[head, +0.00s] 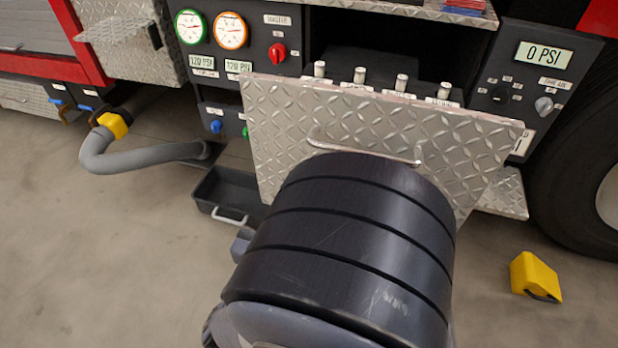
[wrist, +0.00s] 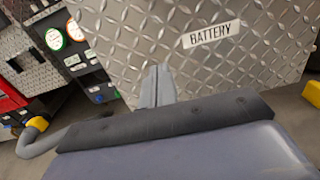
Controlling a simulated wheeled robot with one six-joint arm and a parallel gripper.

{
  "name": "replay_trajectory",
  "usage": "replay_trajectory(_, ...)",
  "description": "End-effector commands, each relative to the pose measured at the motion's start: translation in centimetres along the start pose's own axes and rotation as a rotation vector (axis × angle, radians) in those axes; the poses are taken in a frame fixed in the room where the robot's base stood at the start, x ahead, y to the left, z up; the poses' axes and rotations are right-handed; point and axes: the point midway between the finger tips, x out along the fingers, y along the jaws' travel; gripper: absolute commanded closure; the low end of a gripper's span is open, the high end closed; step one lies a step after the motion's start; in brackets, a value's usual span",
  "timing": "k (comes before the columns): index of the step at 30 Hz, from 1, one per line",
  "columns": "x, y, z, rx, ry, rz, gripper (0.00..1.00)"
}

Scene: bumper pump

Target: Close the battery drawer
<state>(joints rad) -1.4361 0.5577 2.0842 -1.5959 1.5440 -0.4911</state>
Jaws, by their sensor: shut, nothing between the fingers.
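The battery drawer's front is a diamond-plate panel (head: 375,120) with a metal bar handle (head: 335,143). It stands out from the truck, with a dark space behind its top edge. In the wrist view the panel (wrist: 270,60) fills the upper part and carries a white BATTERY label (wrist: 212,33). My gripper (wrist: 157,82) is shut and empty, its fingers pointing at the panel below and left of the label. I cannot tell whether the tips touch it. In the head view my dark arm hides the gripper and the panel's lower middle.
A low black tray (head: 205,190) with a handle sticks out at left. A grey hose (head: 145,155) with a yellow coupling (head: 113,124) hangs further left. A yellow block (head: 535,277) lies on the floor at right, near the tyre (head: 570,170). Floor at left front is clear.

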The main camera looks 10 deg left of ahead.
Motion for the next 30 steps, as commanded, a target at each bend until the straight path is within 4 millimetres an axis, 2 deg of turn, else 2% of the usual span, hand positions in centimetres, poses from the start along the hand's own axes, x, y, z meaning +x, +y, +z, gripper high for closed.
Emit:
replay_trajectory(3,-0.1,0.6,-0.2,-0.01,-0.014,0.024,1.0)
replay_trajectory(8,1.5,0.6,-0.2,-0.008,-0.013,0.02,1.0)
replay_trajectory(24,10.3,0.6,-0.1,-0.007,-0.013,0.016,1.0)
replay_trajectory(30,12.7,0.8,-0.1,-0.008,-0.012,0.019,1.0)
